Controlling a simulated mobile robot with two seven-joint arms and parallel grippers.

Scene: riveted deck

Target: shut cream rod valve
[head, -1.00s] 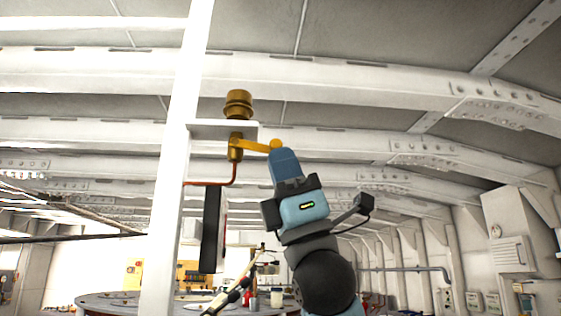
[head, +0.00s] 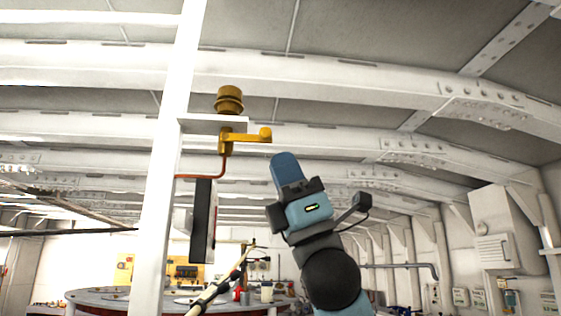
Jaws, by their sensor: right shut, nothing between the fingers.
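A brass valve body (head: 226,143) with a yellow lever (head: 246,138) hangs under a white bracket (head: 212,123) on a white post. A brass fitting (head: 229,99) stands above the bracket. A copper-coloured pipe (head: 222,168) bends from the valve's underside left to the post. My right gripper (head: 284,158) is shut and empty, its blue fingers pointing up. My left gripper is not in view. No rod clearly part of the valve shows.
The white post (head: 172,150) stands left of the valve. A dark box (head: 201,222) hangs below the pipe. A cream rod-like thing (head: 235,272) slants up in front of a round table (head: 90,297). Open space lies right of the knob.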

